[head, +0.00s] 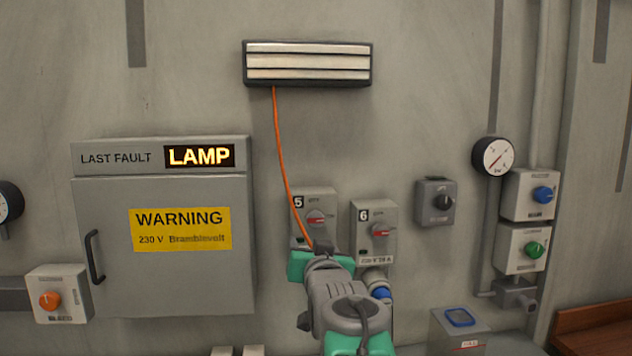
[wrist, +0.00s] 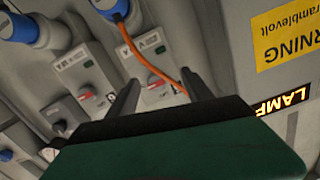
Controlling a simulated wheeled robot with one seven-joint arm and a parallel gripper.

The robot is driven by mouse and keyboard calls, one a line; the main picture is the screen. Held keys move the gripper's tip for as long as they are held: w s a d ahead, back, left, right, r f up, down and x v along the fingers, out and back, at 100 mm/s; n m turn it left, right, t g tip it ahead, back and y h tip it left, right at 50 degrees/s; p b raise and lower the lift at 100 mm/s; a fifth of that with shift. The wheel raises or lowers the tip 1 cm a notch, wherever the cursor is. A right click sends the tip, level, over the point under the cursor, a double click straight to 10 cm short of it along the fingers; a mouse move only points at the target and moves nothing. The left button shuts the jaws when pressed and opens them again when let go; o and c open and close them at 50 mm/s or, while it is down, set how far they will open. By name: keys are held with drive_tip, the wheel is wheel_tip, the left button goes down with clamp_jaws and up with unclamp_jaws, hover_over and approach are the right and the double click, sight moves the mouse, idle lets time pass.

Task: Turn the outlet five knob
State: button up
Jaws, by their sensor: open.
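The outlet five box (head: 328,200) is grey, marked 5, and carries a red-handled knob (head: 316,217). My gripper (head: 322,246) is just below this knob in the head view and hides the lower part of the box. In the wrist view the picture is turned over, and the red knob (wrist: 155,85) shows between the two dark fingers of my open gripper (wrist: 160,88). The fingers are apart and hold nothing. I cannot tell how far the tips are from the knob. The outlet six box (head: 364,217), with a similar red knob (head: 382,230), is to the right.
An orange cable (head: 281,150) hangs from the wall lamp (head: 308,63) and passes in front of outlet five. The grey fault cabinet (head: 165,285) with its LAMP display (head: 199,156) stands left. A grey switch (head: 436,201) and a gauge (head: 493,156) are to the right.

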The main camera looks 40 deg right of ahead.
sight(316, 219)
drive_tip(key=shift+m+h, duration=0.3)
drive_tip(key=shift+h, duration=0.1)
drive_tip(key=w+d+r, duration=0.1)
drive_tip(key=d, duration=0.1)
drive_tip(key=w+d+r+p, duration=0.1)
drive_tip(key=w+d, duration=0.1)
drive_tip(key=w+d+r+p, duration=0.1)
drive_tip(key=w+d, duration=0.1)
drive_tip(key=shift+w, duration=0.1)
drive_tip(key=shift+c, duration=0.6)
clamp_jaws()
